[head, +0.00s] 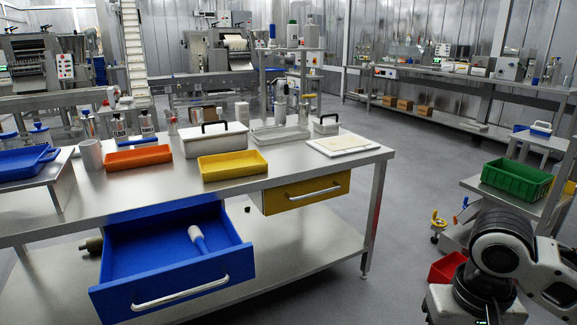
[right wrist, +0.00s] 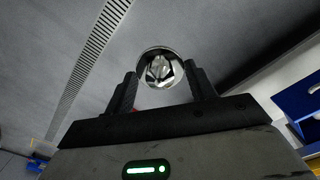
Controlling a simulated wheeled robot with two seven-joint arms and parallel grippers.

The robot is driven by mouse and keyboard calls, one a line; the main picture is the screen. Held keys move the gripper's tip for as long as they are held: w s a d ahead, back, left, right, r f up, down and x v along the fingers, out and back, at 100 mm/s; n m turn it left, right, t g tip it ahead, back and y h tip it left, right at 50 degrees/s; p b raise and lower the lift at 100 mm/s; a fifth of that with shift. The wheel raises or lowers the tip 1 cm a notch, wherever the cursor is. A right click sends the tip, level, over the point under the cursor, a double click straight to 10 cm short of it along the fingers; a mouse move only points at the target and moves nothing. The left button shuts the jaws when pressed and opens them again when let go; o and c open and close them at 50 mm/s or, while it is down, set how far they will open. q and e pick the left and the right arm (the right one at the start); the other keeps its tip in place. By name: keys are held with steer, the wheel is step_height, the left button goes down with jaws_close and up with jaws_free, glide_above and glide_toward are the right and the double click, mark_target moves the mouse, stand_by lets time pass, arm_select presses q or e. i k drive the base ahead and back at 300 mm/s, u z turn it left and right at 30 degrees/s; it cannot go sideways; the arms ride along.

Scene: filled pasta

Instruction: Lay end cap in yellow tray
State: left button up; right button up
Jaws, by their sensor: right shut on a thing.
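The yellow tray (head: 232,175) stands on the steel table (head: 330,173), near its front edge, and looks empty. In the right wrist view my right gripper (right wrist: 160,80) is shut on a round, hollow metal piece with a ribbed inside, which I take to be the end cap (right wrist: 160,66). It sits between the two black fingertips, above the grey floor. In the head view my right arm shows at the lower right, apart from the table; its fingers are not visible there. My left gripper is in neither view.
An orange tray (head: 138,163) and a white lidded box (head: 214,143) stand near the yellow tray. Below, a blue drawer (head: 170,290) is pulled out, with a white-headed blue tool (head: 198,240) inside. A green bin (head: 516,183) stands at right.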

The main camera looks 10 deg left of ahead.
mark_target(232, 164)
steer(key=u, duration=0.25)
steer(key=i, duration=0.5)
steer(key=u, duration=0.4)
steer(key=k, duration=0.55)
steer(key=z, duration=1.85)
steer(key=i, duration=1.6)
steer(key=u, duration=2.3)
